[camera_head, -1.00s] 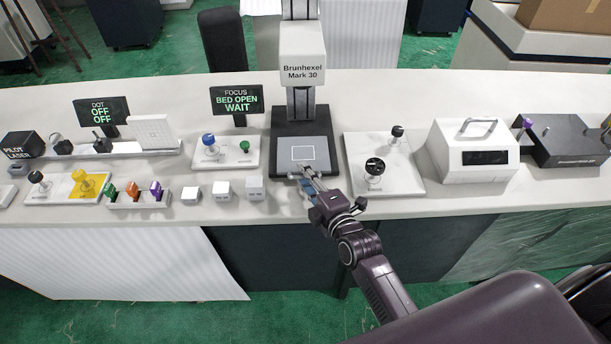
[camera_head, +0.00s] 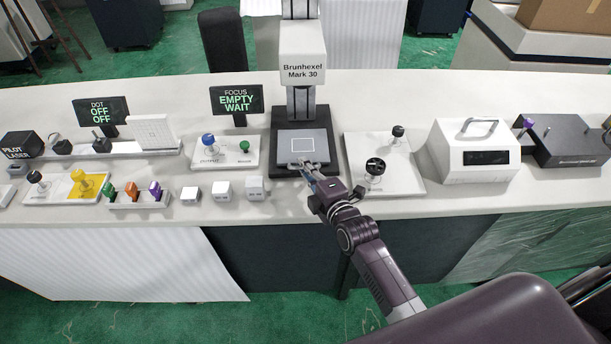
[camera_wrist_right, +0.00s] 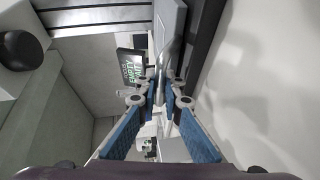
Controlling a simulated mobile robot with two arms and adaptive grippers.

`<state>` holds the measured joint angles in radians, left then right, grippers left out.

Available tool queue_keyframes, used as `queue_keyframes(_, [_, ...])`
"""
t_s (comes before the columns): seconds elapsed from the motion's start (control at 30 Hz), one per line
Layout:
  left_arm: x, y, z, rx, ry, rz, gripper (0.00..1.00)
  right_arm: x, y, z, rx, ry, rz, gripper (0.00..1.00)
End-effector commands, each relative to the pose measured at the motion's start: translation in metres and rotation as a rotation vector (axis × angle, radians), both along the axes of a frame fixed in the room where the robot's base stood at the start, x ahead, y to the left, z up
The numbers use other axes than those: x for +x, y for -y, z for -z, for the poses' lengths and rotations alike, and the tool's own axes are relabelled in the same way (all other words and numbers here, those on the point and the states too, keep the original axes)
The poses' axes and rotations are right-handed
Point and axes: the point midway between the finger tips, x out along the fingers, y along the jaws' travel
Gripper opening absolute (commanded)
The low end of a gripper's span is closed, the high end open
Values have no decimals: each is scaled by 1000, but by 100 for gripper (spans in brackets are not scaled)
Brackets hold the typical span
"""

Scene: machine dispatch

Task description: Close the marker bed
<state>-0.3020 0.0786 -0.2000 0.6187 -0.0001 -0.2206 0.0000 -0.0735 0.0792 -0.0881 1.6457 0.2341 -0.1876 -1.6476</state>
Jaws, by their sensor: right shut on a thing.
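The marker bed (camera_head: 318,151) is a grey plate with a pale rectangle outline, low on the black base of the Brunhexel Mark 30 marker (camera_head: 302,58). My right gripper (camera_head: 301,165) is at the bed's front edge, shut on what looks like its handle; the arm hides part of this edge. In the right wrist view, the blue-padded fingers of the right gripper (camera_wrist_right: 160,88) close around a slim metal handle (camera_wrist_right: 167,60) beside the grey bed (camera_wrist_right: 170,18). The focus screen (camera_head: 237,100) reads "EMPTY WAIT". My left gripper is not in view.
Right of the marker, a white board (camera_head: 402,178) carries black knobs. On the left stands a white output panel (camera_head: 228,160) with blue and green knobs. Several small white blocks (camera_head: 222,190) lie near the counter's front edge. The counter behind the marker is mostly clear.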

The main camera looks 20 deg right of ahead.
Motion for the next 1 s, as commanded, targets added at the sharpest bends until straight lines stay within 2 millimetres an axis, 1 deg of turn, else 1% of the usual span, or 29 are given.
queue_keyframes(0.03, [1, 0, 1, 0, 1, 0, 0, 5, 1, 1, -1, 0, 0, 0])
queue_keyframes(0.1, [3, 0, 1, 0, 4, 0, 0, 8, 3, 0, 0, -1, 1, 0])
queue_keyframes(0.37, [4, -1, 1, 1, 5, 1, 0, 8, 3, -1, 0, 2, 3, 0])
queue_keyframes(0.4, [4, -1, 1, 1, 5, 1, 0, 8, 3, -1, 0, 2, 3, 12])
queue_keyframes(0.53, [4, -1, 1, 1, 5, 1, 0, 8, 3, -1, 0, 1, 2, 26])
queue_keyframes(0.83, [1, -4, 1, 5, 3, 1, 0, 5, 2, 0, 2, -2, 1, 26])
queue_keyframes(0.93, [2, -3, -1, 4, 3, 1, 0, -2, -1, 1, 3, -4, 0, 26])
queue_keyframes(1.0, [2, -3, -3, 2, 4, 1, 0, -10, -3, 1, 5, -4, 0, 26])
